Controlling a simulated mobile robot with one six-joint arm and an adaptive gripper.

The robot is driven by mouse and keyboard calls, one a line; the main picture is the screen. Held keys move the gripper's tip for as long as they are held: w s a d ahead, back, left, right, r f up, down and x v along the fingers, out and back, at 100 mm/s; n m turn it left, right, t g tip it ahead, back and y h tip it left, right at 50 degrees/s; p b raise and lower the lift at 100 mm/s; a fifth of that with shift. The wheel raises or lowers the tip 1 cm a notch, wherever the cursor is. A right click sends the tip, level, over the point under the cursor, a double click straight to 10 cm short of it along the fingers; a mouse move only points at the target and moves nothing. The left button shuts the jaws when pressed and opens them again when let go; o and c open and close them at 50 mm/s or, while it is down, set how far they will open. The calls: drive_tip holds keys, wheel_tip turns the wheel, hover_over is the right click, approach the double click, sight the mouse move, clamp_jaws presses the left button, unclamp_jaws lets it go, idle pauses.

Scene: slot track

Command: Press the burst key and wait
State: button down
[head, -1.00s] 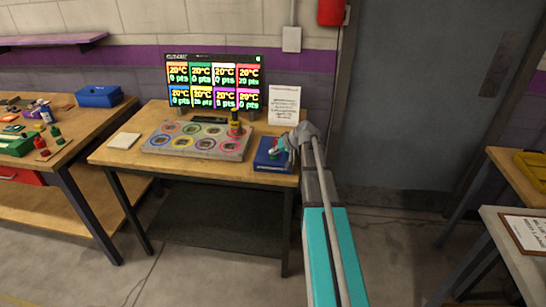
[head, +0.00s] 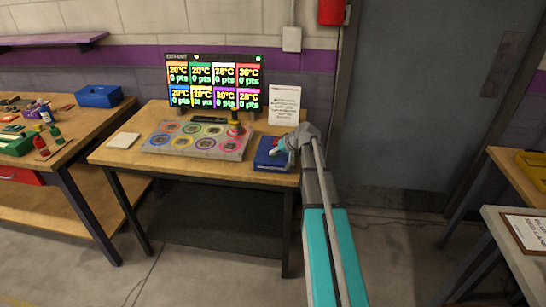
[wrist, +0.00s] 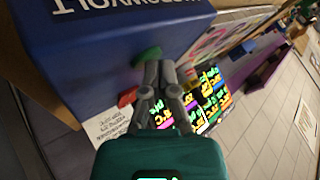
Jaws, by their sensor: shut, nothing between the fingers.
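The blue box (head: 266,160) stands at the right end of the middle table. In the wrist view the blue box (wrist: 110,60) fills the upper left, with white lettering on one face. A green key (wrist: 147,57) and a red key (wrist: 127,97) stick out of its side. I cannot read which is the burst key. My gripper (wrist: 160,66) is shut and empty, its fingertips right beside the green key; contact is unclear. In the head view my gripper (head: 278,150) is at the box and partly hides it.
A lit screen (head: 215,82) shows eight coloured temperature tiles. Before it lies a grey board (head: 197,152) with coloured rings and a dark, yellow-topped post (head: 235,124). A white paper sheet (head: 284,104) stands behind the box. A pale square pad (head: 123,140) lies at the left.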

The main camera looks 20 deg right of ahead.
drive_tip(key=shift+r, duration=0.15)
drive_tip(key=shift+r+p, duration=0.7)
drive_tip(key=shift+p, duration=0.2)
wheel_tip(320, 180, up, 5)
drive_tip(key=p, duration=0.5)
idle(0.4)
idle(0.7)
drive_tip(key=s+a+f+n+g+h, duration=0.1)
drive_tip(key=s+a+g, duration=0.3)
drive_tip(key=s+a, duration=0.7)
drive_tip(key=s+a+f+n+g+h, duration=0.1)
drive_tip(key=s+a+f+g+h, duration=0.2)
drive_tip(key=s+a, duration=0.9)
drive_tip(key=shift+s+f+n+g+h+p, duration=0.35)
drive_tip(key=shift+s+f+g+h, duration=0.1)
drive_tip(key=shift+s, duration=0.75)
